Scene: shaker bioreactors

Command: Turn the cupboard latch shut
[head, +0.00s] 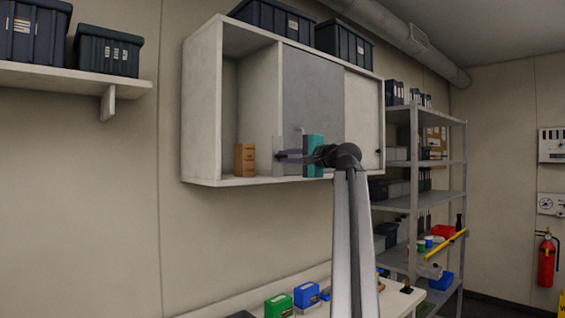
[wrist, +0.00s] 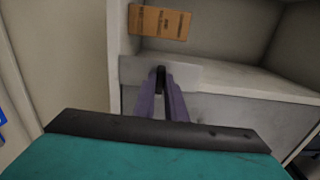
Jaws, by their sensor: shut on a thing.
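The white wall cupboard (head: 200,110) has its left part open and grey door panels (head: 310,85) to the right. My gripper (head: 280,155) is at the left edge of the grey panel, low on the cupboard front, with its teal body to the right. In the wrist view its purple fingers (wrist: 161,88) are shut on a small dark piece, which looks like the latch (wrist: 160,73). The piece lies against a pale strip (wrist: 190,75) at the panel's edge. The fingers hide most of the latch, so its turn angle cannot be told.
An orange-brown box (head: 245,160) stands inside the open part, left of my gripper; it also shows in the wrist view (wrist: 159,22). Dark bins (head: 343,42) sit on top of the cupboard. A metal shelf rack (head: 413,175) stands to the right. A bench with green and blue boxes (head: 307,295) is below.

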